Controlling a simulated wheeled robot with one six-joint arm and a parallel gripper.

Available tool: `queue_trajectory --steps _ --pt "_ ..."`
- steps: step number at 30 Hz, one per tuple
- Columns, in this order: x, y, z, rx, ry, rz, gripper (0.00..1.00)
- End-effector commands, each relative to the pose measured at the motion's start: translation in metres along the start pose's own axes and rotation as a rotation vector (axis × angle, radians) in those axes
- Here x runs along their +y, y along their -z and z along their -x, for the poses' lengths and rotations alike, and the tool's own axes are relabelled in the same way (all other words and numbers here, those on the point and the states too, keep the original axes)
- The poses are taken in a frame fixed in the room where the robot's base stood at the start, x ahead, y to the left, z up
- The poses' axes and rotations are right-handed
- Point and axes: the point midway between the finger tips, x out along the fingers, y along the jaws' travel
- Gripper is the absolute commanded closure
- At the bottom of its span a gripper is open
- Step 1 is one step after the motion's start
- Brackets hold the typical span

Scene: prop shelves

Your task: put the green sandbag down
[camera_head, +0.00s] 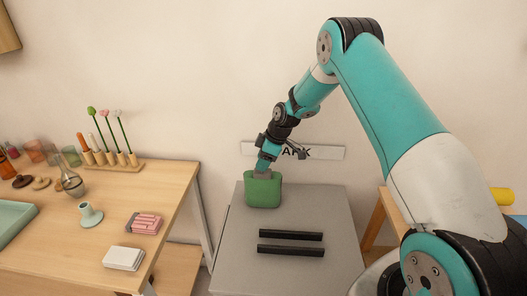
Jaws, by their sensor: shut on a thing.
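The green sandbag (263,192) is a small, rounded block at the far left part of a grey-topped stand (330,222). My gripper (264,172) points down at the top of the sandbag and is shut on it. The fingertips are small in the picture and partly hidden by the sandbag. The sandbag's underside is at or very near the grey top; I cannot tell whether it touches.
Two black bars (290,243) lie on the grey top in front of the sandbag. A sign (325,152) is on the wall behind. A wooden table (180,178) at left holds a pink pack (144,223), white cards (124,258) and a pale candle holder (90,214). The grey top's right side is clear.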

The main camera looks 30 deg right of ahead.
Motion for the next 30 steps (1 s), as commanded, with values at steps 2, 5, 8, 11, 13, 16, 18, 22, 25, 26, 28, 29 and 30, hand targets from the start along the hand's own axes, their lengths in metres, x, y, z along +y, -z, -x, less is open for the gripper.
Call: queue_trajectory --steps 2,5,8,11,13,16,18,22,25,26,28,29,30 --pt "0.002 0.002 0.002 0.004 -0.005 0.003 1.0" --pt "0.002 0.002 0.002 0.004 -0.006 0.004 1.0" --pt "0.002 0.002 0.001 0.004 -0.005 0.004 1.0" --pt "0.0 -0.001 -0.002 0.0 -0.001 0.001 0.45" --pt "0.0 -0.001 -0.002 0.0 0.0 0.001 0.29" --pt "0.0 0.0 -0.002 0.0 0.0 0.001 0.29" --pt "0.0 0.0 -0.002 0.0 0.0 0.001 0.29" --pt "0.0 0.001 0.0 0.0 0.0 0.001 0.29" --pt "0.001 0.0 0.007 0.001 -0.003 0.001 0.29" --pt "0.001 0.0 0.011 0.002 -0.004 0.001 0.29" --pt "0.002 0.0 0.023 0.002 -0.005 0.001 0.29" --pt "0.001 -0.001 0.029 0.002 -0.006 0.001 0.29" --pt "0.001 -0.001 0.038 0.002 -0.005 0.001 0.29"
